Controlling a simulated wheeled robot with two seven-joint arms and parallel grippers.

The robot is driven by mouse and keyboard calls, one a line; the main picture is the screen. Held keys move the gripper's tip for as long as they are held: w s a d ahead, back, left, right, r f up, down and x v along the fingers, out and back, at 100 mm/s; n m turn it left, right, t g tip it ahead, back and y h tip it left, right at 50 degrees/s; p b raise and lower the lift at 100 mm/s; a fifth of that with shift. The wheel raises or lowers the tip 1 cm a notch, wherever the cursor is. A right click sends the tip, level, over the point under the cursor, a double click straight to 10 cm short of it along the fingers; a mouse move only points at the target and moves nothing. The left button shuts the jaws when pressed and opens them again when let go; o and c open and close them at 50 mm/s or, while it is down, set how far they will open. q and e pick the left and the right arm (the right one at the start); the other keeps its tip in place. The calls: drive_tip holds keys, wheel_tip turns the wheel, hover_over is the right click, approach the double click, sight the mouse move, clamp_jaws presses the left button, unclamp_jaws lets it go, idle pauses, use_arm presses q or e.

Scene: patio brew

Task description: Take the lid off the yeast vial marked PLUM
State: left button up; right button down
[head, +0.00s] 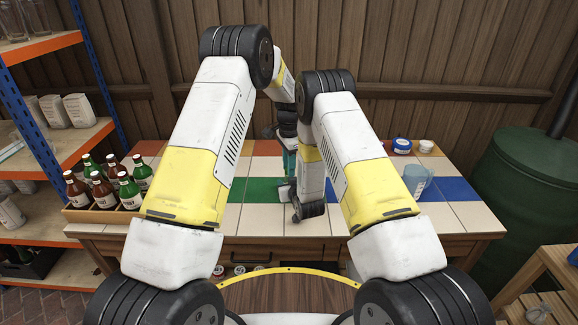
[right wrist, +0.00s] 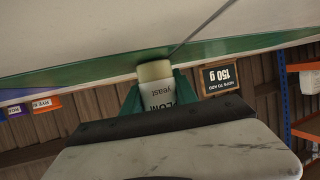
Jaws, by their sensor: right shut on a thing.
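A slim pale vial (right wrist: 157,93) with a partly visible label, which reads "yeast" and what looks like the end of PLUM, stands out in the right wrist view. Its cream end (right wrist: 154,70) points at the tiled tabletop; I cannot tell if that end is the lid. My right gripper (right wrist: 157,103) has its green fingers on either side of the vial and is shut on it. In the head view the right gripper is hidden behind my arm. My left gripper (head: 290,162) shows its teal fingers over the table's middle, partly covered by the right arm; its opening is unclear.
The tiled table (head: 259,226) has coloured stripes. A bottle crate (head: 97,212) stands at its left. A blue-and-white tub (head: 402,146), a small white cup (head: 426,146) and a bluish jug (head: 416,180) are at the right. A hops sign (right wrist: 222,77) shows upside down.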

use_arm(q)
clamp_jaws()
drive_tip(key=n, duration=0.6)
drive_tip(key=shift+n, duration=0.3)
drive_tip(key=n, duration=0.6)
drive_tip(key=shift+n, duration=0.4)
drive_tip(key=shift+r, duration=0.15)
drive_tip(key=shift+r, duration=1)
drive_tip(key=shift+r, duration=2.05)
use_arm(e)
drive_tip(key=c, duration=0.9)
unclamp_jaws()
